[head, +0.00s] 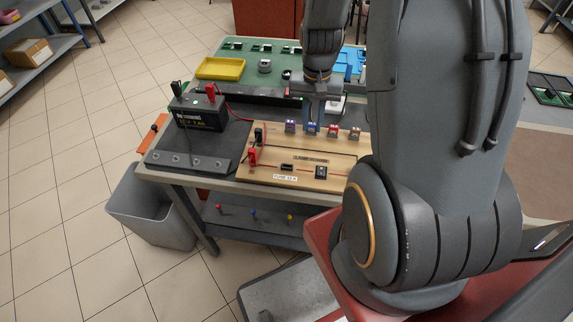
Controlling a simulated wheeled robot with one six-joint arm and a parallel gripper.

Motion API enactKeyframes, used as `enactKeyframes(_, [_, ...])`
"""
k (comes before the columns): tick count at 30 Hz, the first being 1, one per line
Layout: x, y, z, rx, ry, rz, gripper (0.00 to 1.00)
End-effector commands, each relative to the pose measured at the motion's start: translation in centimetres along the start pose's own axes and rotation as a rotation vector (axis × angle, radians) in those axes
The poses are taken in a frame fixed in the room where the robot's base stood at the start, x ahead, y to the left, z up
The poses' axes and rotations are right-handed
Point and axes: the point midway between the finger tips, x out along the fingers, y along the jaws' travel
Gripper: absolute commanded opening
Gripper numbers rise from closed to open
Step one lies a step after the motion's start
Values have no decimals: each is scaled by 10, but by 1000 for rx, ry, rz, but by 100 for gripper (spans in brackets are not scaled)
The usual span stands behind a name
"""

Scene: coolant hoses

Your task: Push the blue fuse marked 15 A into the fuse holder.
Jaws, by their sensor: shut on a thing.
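My gripper (313,119) points down over the back part of the wooden board (262,170). It is shut on a small blue fuse (312,128), second from the left in a row. The fuse's marking is too small to read, and I cannot tell whether the fuse is clear of the board. The black fuse holder (287,167) is on the front part of the board, behind a white label (285,177) that seems to read FUSE 15 A. The gripper and fuse are behind the holder and a little to its right.
Another bluish fuse (290,126) stands left of the gripper; a red one (333,131) and a brownish-red one (354,133) stand right. A black battery (199,113) with a red lead is at left. A black switch (321,172) is right of the holder. Red and black plugs stand on the board's left edge.

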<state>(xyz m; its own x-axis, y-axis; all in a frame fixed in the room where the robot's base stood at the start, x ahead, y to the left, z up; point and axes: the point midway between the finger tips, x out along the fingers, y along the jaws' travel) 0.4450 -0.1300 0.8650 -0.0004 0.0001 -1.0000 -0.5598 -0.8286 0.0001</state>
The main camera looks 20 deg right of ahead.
Motion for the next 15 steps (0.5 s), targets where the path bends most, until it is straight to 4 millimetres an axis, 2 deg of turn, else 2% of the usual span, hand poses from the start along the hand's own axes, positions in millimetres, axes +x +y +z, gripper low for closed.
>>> enactKeyframes(15, [-14, 0, 0, 0, 1, 0, 0])
